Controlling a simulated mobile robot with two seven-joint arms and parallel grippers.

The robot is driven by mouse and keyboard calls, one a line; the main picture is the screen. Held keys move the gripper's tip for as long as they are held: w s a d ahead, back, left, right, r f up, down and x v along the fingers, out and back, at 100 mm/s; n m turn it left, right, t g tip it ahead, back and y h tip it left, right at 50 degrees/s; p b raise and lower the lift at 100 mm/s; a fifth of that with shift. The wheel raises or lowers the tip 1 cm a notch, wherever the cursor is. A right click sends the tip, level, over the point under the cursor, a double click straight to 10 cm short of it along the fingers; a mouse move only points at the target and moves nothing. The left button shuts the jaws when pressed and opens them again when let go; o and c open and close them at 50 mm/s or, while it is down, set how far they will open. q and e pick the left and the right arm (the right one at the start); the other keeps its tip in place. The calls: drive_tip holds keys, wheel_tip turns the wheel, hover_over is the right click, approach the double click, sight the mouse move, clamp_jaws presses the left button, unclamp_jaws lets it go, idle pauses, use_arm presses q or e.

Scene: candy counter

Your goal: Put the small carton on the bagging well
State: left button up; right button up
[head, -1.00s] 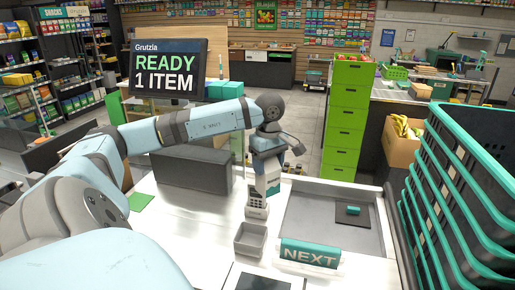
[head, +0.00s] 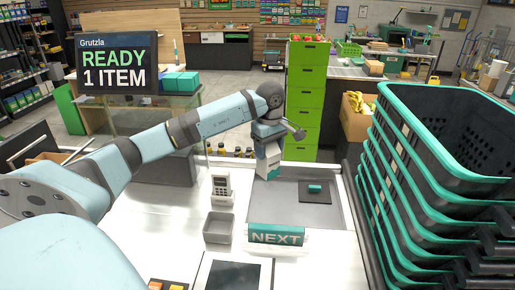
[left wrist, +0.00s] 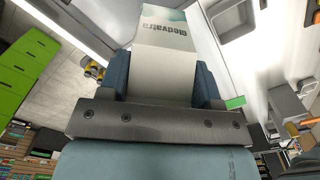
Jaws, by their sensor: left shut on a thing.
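The small carton (head: 267,169) is white with a teal part. It is upright in the head view, and its printed face fills the top middle of the left wrist view (left wrist: 165,60). My left gripper (head: 268,148) is shut on its upper part; both fingers flank the carton in the left wrist view (left wrist: 163,85). The bagging well (head: 275,207) is the shallow grey recess in the counter. The carton is over the well's back left part; I cannot tell whether its bottom touches the floor there. My right gripper is out of view.
A dark mat (head: 318,197) with a small teal item (head: 315,188) lies in the well. A NEXT bar (head: 276,235) is in front. Stacked baskets (head: 400,190) crowd the right side.

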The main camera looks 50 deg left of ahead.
use_arm(q)
wheel_tip(320, 180, down, 20)
drive_tip(key=b, duration=1.3)
drive_tip(key=shift+r, duration=0.25)
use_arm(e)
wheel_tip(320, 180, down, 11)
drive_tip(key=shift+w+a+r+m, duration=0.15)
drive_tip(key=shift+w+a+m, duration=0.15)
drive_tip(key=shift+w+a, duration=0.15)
use_arm(q)
drive_tip(key=shift+w, duration=0.1)
drive_tip(key=shift+f, duration=0.1)
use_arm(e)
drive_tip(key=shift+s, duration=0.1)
use_arm(q)
drive_tip(key=shift+f, duration=0.2)
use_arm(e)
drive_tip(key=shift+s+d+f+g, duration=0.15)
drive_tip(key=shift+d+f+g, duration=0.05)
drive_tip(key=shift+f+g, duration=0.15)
use_arm(q)
drive_tip(key=shift+f+b, duration=0.3)
drive_tip(key=shift+b, duration=0.1)
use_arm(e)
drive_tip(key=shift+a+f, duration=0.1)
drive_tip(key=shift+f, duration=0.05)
